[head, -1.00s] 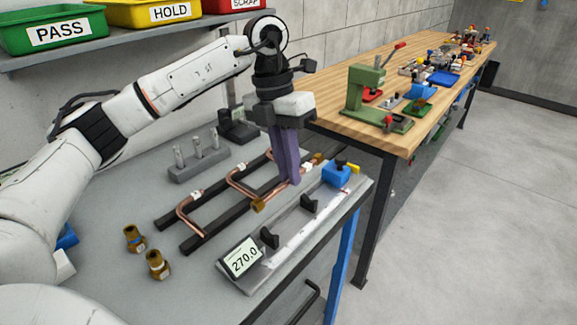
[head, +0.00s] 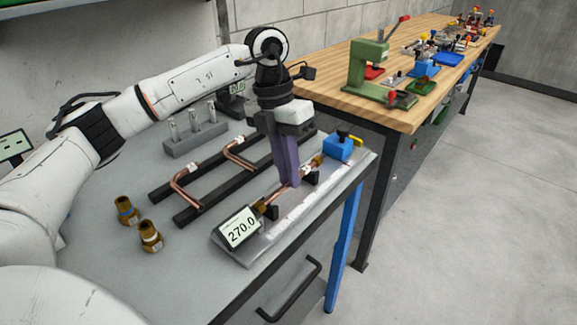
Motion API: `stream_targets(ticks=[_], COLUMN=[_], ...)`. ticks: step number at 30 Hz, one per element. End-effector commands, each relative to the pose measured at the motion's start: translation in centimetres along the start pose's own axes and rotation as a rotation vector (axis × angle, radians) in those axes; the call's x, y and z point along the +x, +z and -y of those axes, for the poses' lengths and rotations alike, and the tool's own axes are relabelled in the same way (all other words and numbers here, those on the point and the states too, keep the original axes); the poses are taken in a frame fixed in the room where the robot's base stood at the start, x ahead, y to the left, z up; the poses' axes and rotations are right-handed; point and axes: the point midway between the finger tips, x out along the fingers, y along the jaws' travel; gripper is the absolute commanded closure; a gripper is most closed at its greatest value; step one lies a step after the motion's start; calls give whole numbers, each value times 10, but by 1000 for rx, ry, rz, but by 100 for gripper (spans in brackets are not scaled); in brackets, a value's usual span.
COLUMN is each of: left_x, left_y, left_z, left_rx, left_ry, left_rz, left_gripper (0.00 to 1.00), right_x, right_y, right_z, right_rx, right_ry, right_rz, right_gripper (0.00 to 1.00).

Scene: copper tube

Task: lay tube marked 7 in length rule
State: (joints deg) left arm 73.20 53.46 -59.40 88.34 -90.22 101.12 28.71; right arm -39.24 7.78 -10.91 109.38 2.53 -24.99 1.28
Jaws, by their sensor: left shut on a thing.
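My left gripper (head: 291,182), with purple fingers, is shut on a copper tube (head: 279,194) with brass ends. The tube is over the length rule (head: 291,211), lined up along it. Its near brass end is by one black support (head: 271,212), and its far end is by the blue block (head: 338,148). I cannot tell whether it rests on the supports. The fingers hide its middle, and I cannot read a number on it. The rule's display (head: 239,232) reads 270.0. My right gripper is not in view.
Two bent copper tubes (head: 185,189) (head: 236,155) with white tags lie across black rails (head: 210,205). Two brass fittings (head: 127,211) (head: 151,237) stand at the left. A grey peg block (head: 194,140) is behind. A wooden bench (head: 345,103) with a green press (head: 368,75) stands beyond.

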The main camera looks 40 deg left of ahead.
Motion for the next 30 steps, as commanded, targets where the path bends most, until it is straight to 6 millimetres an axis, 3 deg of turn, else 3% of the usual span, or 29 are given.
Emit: stream_targets(ticks=[30], left_x=[9], left_y=[0], left_z=[-2], left_rx=[0], left_ry=[0], left_rz=[1], left_gripper=[100], right_x=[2], right_y=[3], right_z=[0], right_rx=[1], right_ry=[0], right_rz=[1], right_gripper=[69])
